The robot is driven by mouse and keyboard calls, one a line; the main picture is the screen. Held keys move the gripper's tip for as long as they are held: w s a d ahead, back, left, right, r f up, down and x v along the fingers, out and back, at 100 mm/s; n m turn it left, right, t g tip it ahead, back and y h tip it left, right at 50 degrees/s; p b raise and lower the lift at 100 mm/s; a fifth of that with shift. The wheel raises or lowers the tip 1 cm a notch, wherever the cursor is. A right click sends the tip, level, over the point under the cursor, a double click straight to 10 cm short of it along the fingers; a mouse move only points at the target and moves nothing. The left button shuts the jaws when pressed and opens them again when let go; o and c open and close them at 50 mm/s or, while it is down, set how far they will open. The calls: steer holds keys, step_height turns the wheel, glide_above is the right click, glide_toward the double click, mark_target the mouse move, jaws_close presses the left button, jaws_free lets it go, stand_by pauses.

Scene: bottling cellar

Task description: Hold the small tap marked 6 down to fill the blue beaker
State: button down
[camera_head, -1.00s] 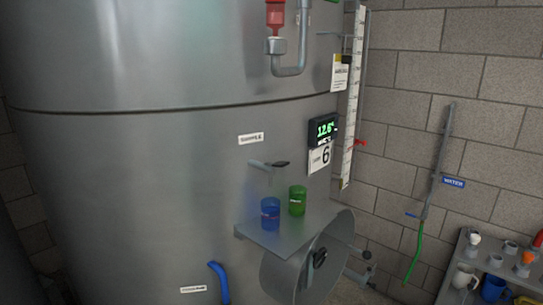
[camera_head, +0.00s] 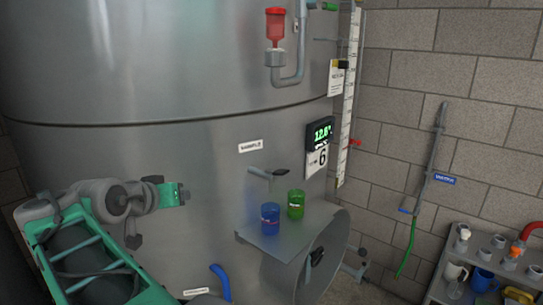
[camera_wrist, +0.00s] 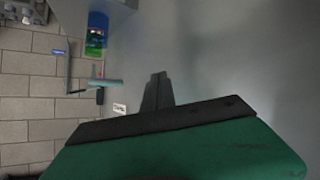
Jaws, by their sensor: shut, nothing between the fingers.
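The small tap (camera_head: 262,173) sticks out of the steel tank below a label reading SAMPLE, with a dark lever (camera_head: 282,171) at its end. A plate with a 6 (camera_head: 317,160) hangs to its right. The blue beaker (camera_head: 270,219) stands on the shelf below the tap, left of the green beaker (camera_head: 296,205). I cannot tell its fill. My gripper (camera_head: 187,195) is shut and empty, left of the tap and apart from it. In the wrist view, its dark fingers (camera_wrist: 158,88) are together, with the tap (camera_wrist: 105,83) and blue beaker (camera_wrist: 97,20) to the left.
The steel shelf (camera_head: 250,238) juts from the tank above a round hatch (camera_head: 290,275). A level gauge (camera_head: 347,110) stands at the tank's right edge. A rack with mugs (camera_head: 440,285) is at lower right. Space between gripper and tap looks clear.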

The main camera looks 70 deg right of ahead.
steer(key=s+d+r+m+g, duration=0.2)
steer(key=s+r+m+g, duration=0.1)
steer(key=s+r, duration=0.2)
steer(key=s+d+r+m+g+h+p, duration=0.1)
steer(key=s+d+r+m+g, duration=0.2)
steer(key=s, duration=0.5)
step_height(320, 180, up, 2)
steer(key=shift+s+d+r+g+h, duration=0.1)
steer(key=shift+s+d+g+h, duration=0.15)
steer(key=shift+g, duration=0.55)
steer(key=b, duration=1)
glide_above(276, 172)
steer(key=w+a, duration=0.1)
step_height(276, 172, down, 2)
steer(key=shift+s+a+f, duration=0.1)
steer(key=shift+a+f, duration=0.1)
steer(key=shift+f, duration=0.9)
steer(key=shift+s+a+f, duration=0.1)
steer(key=shift+a+f, duration=0.1)
steer(key=shift+f, duration=0.9)
